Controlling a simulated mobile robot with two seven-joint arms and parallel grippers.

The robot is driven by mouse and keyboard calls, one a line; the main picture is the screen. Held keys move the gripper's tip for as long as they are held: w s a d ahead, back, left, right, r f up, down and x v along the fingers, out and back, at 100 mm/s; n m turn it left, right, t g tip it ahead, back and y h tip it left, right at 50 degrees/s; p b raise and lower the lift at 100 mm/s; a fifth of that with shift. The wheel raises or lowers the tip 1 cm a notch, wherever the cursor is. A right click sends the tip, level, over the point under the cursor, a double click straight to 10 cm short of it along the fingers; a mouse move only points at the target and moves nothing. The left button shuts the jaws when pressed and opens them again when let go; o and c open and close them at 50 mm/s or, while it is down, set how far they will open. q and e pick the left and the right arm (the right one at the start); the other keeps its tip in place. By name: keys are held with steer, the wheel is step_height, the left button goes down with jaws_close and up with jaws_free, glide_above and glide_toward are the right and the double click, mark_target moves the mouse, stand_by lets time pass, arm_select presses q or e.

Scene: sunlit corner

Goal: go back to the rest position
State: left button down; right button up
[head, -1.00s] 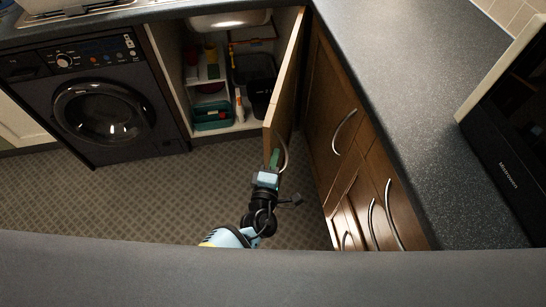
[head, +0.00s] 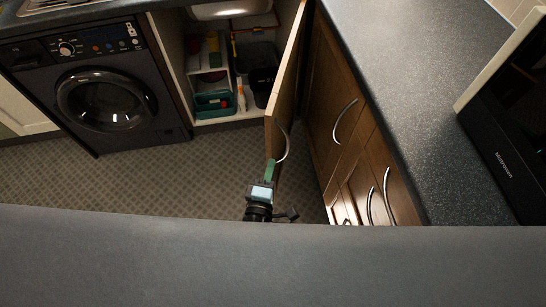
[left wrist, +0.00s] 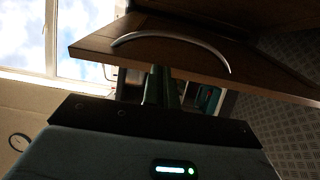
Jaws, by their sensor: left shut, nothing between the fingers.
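My left gripper (head: 269,172) is shut and empty, low in front of the open cabinet door (head: 284,90). In the head view its fingertips are just left of the door's curved metal handle (head: 285,143). In the left wrist view the green fingers (left wrist: 161,88) point up toward the door's edge and the handle (left wrist: 180,39) arches above them. I cannot tell whether they touch the handle. My right gripper is in neither view.
The open cupboard under the sink holds a teal basket (head: 214,103) and a dark bin (head: 263,84). A black washing machine (head: 105,98) stands at left. Wooden drawers with handles (head: 345,120) and a dark countertop (head: 410,90) lie at right. The floor (head: 150,185) is clear.

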arm_select(q)
steer(key=shift+s, duration=0.25)
steer(key=shift+a, duration=0.1)
